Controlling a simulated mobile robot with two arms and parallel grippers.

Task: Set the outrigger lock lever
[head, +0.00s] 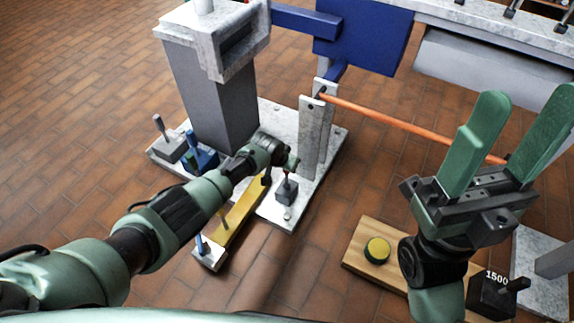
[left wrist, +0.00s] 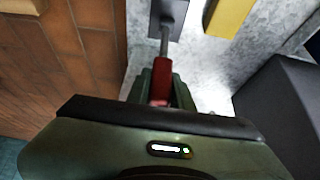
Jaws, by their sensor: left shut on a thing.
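A lever with a red handle (left wrist: 162,75) and a thin metal rod shows in the left wrist view, its dark base block at the top. My left gripper (left wrist: 160,92) is shut on the red handle. In the head view my left gripper (head: 291,164) is at the front of the white base plate (head: 322,165), over a small dark lever block (head: 287,190); the handle is largely hidden there by the gripper. My right gripper (head: 513,135) is open with its fingers up, above a wooden board; nothing is seen held in it.
A grey column (head: 212,100) and upright posts (head: 312,140) stand on the plate. A blue lever block (head: 200,157) and a grey one (head: 170,150) sit at its left. A yellow bar (head: 240,208) lies beside the left arm. An orange rod (head: 400,122) runs toward the right gripper.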

